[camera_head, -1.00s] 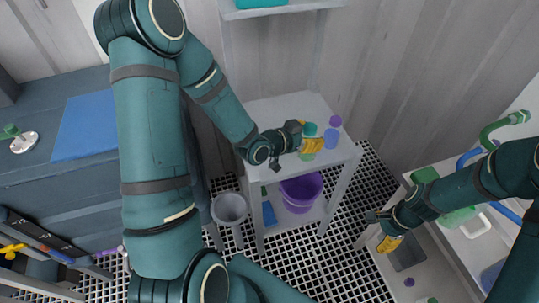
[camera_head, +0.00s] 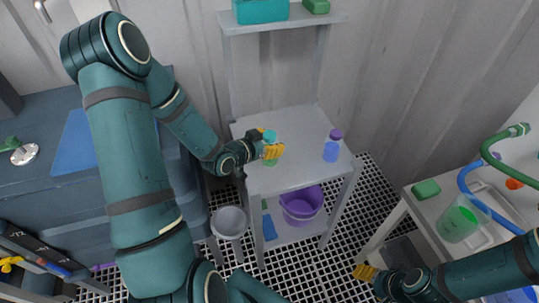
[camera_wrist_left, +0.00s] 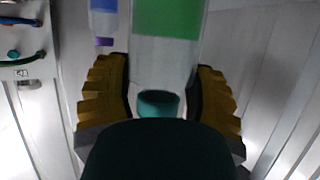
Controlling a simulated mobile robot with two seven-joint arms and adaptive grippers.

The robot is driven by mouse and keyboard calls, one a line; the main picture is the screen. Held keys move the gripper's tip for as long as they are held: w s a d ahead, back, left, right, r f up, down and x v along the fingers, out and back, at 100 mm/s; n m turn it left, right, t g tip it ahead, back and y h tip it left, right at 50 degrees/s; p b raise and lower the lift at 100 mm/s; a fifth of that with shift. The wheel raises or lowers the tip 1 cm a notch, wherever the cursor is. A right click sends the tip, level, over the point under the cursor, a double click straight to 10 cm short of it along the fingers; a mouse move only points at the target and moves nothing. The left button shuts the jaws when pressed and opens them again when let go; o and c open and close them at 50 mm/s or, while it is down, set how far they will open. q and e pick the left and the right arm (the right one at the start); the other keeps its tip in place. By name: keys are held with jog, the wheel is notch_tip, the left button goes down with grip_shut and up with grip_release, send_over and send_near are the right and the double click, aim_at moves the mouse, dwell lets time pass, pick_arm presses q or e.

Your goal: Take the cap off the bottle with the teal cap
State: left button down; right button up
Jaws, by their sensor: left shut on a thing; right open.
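The bottle with the teal cap (camera_head: 269,135) is in my left gripper (camera_head: 271,152), over the left part of the grey shelf unit's top (camera_head: 290,179). The cap shows above the yellow fingers, and a bit of green bottle shows below them. I cannot tell whether the bottle touches the top. In the left wrist view the bottle's green part (camera_wrist_left: 165,18) is at the top and its teal cap (camera_wrist_left: 160,103) lies lower, between the yellow fingers (camera_wrist_left: 160,92). My right gripper (camera_head: 366,272) is open and empty, low at the right, near the side table.
A blue bottle with a purple cap (camera_head: 332,148) stands at the right on the same top. A purple bucket (camera_head: 301,205) is on the shelf below. A grey bin (camera_head: 229,222) stands left. At right, a table holds a green beaker (camera_head: 458,222) and a green block (camera_head: 426,189).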

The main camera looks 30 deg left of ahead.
pick_arm(q)
jog(key=shift+f+b, duration=0.35)
jog(key=shift+f, duration=1.8)
jog(key=shift+c, duration=1)
grip_release()
jog(key=shift+f, duration=0.15)
jog(key=shift+r, duration=0.25)
jog(key=p+v, duration=0.1)
jog(key=v, duration=1.1)
